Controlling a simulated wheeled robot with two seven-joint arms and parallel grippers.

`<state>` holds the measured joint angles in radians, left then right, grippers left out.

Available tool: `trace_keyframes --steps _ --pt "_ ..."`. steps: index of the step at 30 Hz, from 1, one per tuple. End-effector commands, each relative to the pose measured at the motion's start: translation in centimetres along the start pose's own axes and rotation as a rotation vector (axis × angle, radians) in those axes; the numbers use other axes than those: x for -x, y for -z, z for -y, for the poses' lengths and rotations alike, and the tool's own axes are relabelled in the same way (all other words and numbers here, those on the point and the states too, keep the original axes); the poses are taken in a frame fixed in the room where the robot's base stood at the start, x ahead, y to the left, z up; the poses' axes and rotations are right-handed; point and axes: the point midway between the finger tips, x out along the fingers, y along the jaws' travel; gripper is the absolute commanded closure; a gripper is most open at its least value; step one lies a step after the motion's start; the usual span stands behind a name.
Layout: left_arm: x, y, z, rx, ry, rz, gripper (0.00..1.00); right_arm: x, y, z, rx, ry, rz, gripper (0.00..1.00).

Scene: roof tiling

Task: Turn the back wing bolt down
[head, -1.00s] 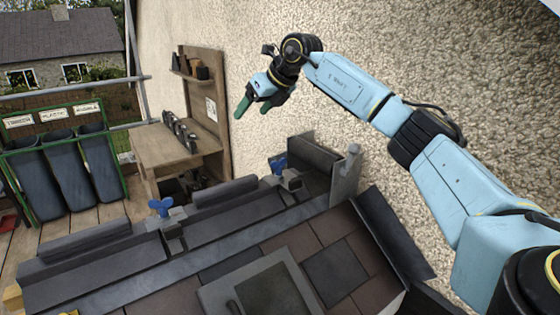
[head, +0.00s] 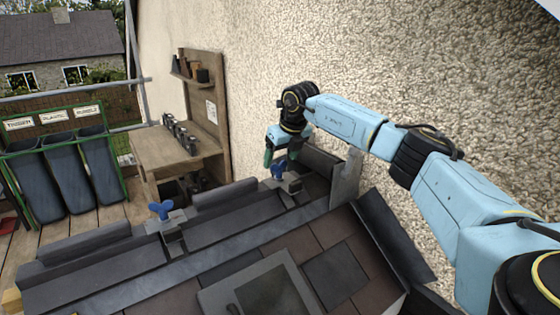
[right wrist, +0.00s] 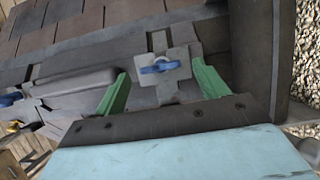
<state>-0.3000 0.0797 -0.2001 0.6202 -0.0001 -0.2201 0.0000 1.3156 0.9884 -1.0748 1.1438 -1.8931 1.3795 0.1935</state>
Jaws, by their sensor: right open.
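The back wing bolt (head: 279,169) is blue and stands on a grey clamp plate at the far end of the ridge, near the wall. It also shows in the right wrist view (right wrist: 160,66), between and beyond the green fingertips. My right gripper (head: 273,155) is just behind and above this bolt; its fingers (right wrist: 160,72) are open, one on each side of the bolt, with no contact visible. Part of the gripper is hidden in the head view. The front wing bolt (head: 161,210), also blue, stands on its own clamp plate nearer me. My left gripper is not in view.
The rough wall (head: 400,70) runs close beside my right arm. A grey upright plate (head: 346,178) stands just right of the back bolt. Dark ridge tiles (head: 225,193) lie along the ridge. A wooden bench (head: 165,150) and bins (head: 65,175) stand beyond.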

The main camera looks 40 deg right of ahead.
Motion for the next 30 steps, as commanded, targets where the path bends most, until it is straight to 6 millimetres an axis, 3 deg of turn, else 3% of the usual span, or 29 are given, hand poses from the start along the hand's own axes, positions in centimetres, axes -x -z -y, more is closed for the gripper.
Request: trace_keyframes --steps 6,15,25,30 --pt "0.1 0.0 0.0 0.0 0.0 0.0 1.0 -2.0 0.0 0.0 0.001 0.0 -0.001 0.27" --pt "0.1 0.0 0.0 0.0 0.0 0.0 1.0 -2.2 0.0 0.0 0.001 0.0 0.0 0.27" --pt "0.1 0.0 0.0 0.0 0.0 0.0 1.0 -2.1 0.0 0.0 0.001 0.0 0.0 0.69" --pt "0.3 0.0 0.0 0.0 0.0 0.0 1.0 -2.1 0.0 0.0 -0.018 0.007 -0.001 0.72"
